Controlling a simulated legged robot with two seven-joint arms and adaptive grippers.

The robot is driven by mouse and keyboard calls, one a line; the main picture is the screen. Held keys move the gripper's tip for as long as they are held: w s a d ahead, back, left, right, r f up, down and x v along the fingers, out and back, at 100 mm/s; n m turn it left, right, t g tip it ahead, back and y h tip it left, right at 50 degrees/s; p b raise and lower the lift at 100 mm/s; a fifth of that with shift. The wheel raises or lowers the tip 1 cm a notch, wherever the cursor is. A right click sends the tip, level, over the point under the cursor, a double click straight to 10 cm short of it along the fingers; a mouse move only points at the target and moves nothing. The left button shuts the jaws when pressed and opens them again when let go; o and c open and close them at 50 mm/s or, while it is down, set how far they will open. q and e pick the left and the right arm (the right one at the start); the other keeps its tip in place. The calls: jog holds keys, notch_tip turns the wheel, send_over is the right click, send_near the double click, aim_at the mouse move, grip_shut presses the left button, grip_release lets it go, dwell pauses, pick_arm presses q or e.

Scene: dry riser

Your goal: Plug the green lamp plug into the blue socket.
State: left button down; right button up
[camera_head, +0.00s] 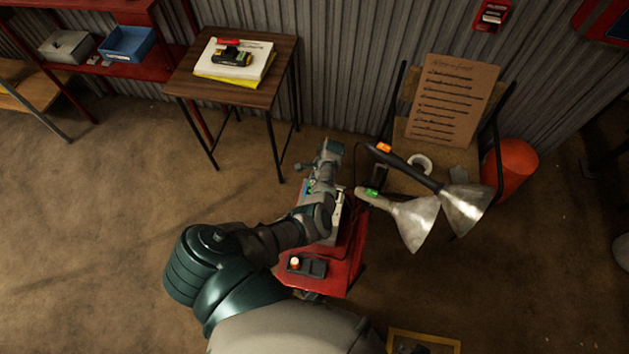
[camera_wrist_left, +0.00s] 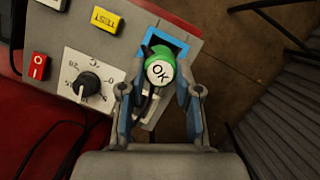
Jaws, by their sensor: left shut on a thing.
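In the left wrist view the green plug (camera_wrist_left: 160,68), with a white round face marked OK, sits between the fingers of my left gripper (camera_wrist_left: 160,92), which is shut on it. The blue socket (camera_wrist_left: 168,38) is a blue-framed opening on the grey panel (camera_wrist_left: 52,62), directly behind the plug. The plug overlaps its lower part; I cannot tell how deep it sits. In the head view my left arm covers much of the panel. The green-tagged lamp (camera_head: 410,215) lies beside an orange-tagged lamp (camera_head: 465,207) to the right. My right gripper is not in view.
The panel carries a dial (camera_wrist_left: 82,84), a yellow TEST button (camera_wrist_left: 104,19) and a red switch (camera_wrist_left: 37,66). A red stand (camera_head: 340,275) bears it. A chair with a cardboard sign (camera_head: 452,100) stands behind the lamps. A wooden table (camera_head: 190,85) stands back left. The left floor is clear.

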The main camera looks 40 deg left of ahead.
pick_arm(q)
jog(key=shift+a, duration=0.15)
jog(key=shift+a, duration=0.25)
jog(key=shift+d, duration=0.2)
dwell(0.3)
jog(key=shift+p, duration=0.4)
dwell(0.5)
jog(key=shift+f+b, duration=1)
jog(key=shift+f, duration=0.8)
jog(key=c, duration=0.7)
grip_release()
